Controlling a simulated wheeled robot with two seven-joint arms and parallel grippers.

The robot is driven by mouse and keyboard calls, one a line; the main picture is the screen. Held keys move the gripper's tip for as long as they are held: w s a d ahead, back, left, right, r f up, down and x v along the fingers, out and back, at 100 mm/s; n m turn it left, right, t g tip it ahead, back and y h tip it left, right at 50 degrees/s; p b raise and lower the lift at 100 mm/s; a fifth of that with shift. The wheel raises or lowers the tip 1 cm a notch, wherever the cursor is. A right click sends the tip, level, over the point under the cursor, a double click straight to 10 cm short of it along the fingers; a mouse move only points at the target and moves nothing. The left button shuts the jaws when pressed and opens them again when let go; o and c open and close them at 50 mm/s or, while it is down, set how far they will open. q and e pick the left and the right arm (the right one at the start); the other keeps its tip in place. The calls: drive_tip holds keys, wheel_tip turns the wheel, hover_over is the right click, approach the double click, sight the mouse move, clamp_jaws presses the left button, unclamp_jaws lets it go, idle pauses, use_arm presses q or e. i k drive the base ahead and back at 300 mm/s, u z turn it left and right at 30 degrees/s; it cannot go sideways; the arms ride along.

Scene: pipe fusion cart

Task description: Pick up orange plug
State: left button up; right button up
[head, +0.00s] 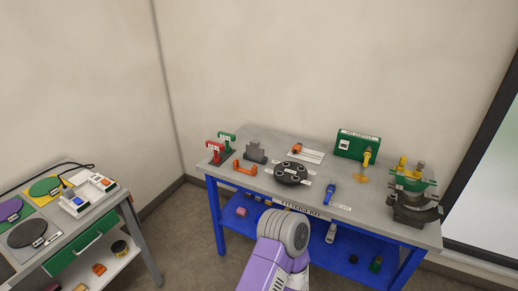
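A small orange piece (297,149), which looks like a plug, lies at the back middle of the blue-framed workbench (270,140), beside a white labelled plate (312,156). A second orange item (245,168), shaped like a handle or bracket, lies near the bench's front left edge. I cannot tell for certain which is the orange plug. A purple arm link of mine with a grey round joint rises from the bottom middle, in front of the bench. No gripper fingers show in the head view.
The bench also holds red and green clamps (214,151), a black round holder (291,173), a blue tool (331,193), a green box (357,146) and a green-and-grey fixture (413,200). A grey cart (120,196) stands at left, with open floor between.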

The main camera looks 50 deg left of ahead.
sight(297, 148)
drive_tip(key=u, duration=1.7)
